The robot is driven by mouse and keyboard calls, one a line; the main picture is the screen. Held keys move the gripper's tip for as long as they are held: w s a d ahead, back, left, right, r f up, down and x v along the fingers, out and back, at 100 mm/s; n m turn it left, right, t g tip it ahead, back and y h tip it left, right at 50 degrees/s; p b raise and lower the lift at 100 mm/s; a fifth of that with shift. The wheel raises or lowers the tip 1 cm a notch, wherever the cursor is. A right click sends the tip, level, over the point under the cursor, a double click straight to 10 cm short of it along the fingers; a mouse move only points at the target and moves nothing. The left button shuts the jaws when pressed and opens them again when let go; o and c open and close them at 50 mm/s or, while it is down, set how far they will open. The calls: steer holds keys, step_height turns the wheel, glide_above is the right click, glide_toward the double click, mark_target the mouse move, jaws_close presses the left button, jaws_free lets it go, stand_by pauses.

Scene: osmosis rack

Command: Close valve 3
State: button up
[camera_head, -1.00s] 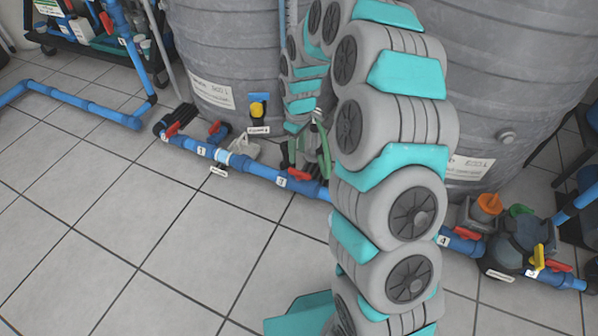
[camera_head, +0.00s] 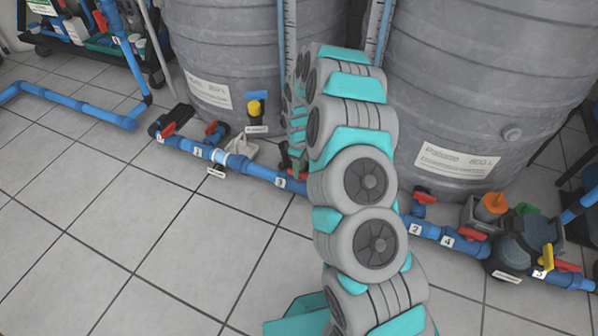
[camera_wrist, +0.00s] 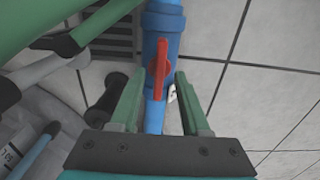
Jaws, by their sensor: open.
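The valve with a red handle (camera_wrist: 161,68) sits on a blue pipe in the wrist view, its handle lying roughly along the pipe. My gripper (camera_wrist: 159,76) is open, with one green finger on each side of the pipe and the handle between and just beyond the fingertips. I see no clear contact. A small white label (camera_wrist: 172,94) beside the right finger is too small to read. In the head view, the label 3 (camera_head: 280,183) is on the blue pipe at the floor, left of my arm. My arm mostly hides the valve there.
Two large grey tanks (camera_head: 215,60) (camera_head: 470,80) stand behind the pipe. Other red-handled valves sit left, near label 1 (camera_head: 169,151), and right, near labels 2 (camera_head: 415,229) and 4 (camera_head: 447,242). A pump (camera_head: 525,240) stands at right. The tiled floor (camera_head: 120,215) in front is clear.

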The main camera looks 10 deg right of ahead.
step_height(320, 180, down, 2)
steer(key=shift+f, duration=0.1)
jaws_close()
stand_by(0.4)
